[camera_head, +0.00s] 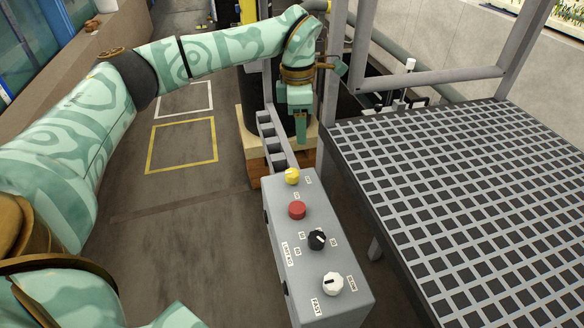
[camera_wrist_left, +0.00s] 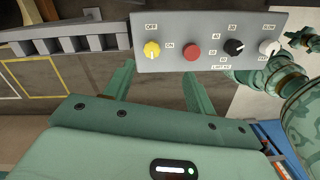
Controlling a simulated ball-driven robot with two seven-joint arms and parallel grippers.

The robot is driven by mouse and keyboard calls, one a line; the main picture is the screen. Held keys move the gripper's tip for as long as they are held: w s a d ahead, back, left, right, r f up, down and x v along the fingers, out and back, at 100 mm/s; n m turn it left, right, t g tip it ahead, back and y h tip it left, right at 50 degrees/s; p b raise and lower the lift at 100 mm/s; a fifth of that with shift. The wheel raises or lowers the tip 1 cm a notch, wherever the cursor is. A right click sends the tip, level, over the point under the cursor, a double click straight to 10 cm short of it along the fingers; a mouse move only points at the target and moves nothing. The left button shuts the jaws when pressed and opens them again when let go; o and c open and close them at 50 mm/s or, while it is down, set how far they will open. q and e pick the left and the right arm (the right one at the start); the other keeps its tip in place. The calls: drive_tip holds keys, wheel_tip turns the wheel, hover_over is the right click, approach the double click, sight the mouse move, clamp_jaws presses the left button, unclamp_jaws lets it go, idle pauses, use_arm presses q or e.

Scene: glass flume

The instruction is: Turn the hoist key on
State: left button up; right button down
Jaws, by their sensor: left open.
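The grey control box (camera_head: 318,262) has a yellow knob (camera_head: 292,176) at its far end; it also shows in the left wrist view (camera_wrist_left: 152,49). Labels OFF and ON stand beside this knob, which appears to be the hoist key. I cannot tell which label it points at. My left gripper (camera_head: 300,128) is open and empty, beyond the box's far end and apart from the knob. In the left wrist view its two fingers (camera_wrist_left: 158,84) stand apart, with the knob in the picture above the gap between them.
On the box are a red button (camera_head: 297,210), a black selector (camera_head: 317,239) and a white knob (camera_head: 333,283) marked SLOW and FAST. A raised grating (camera_head: 470,190) lies right of the box. A grey slotted rail (camera_head: 276,143) runs behind it. Open floor lies left.

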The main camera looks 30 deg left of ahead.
sight(292, 172)
use_arm(q)
drive_tip(key=shift+n+y, duration=0.3)
drive_tip(key=f+b, duration=0.1)
drive_tip(key=f, duration=0.4)
drive_tip(key=a+f+b, duration=0.1)
drive_tip(key=f+b, duration=0.1)
drive_tip(key=f, duration=0.3)
drive_tip(key=a+f+b, duration=0.1)
drive_tip(key=f+b, duration=0.1)
drive_tip(key=f, duration=0.3)
drive_tip(key=shift+s, duration=0.1)
use_arm(e)
drive_tip(key=f, duration=0.1)
drive_tip(key=s+f, duration=0.1)
drive_tip(key=f, duration=0.1)
drive_tip(key=s+f, duration=0.1)
drive_tip(key=f, duration=0.1)
use_arm(q)
drive_tip(key=c, duration=1)
use_arm(e)
drive_tip(key=shift+w+r, duration=0.1)
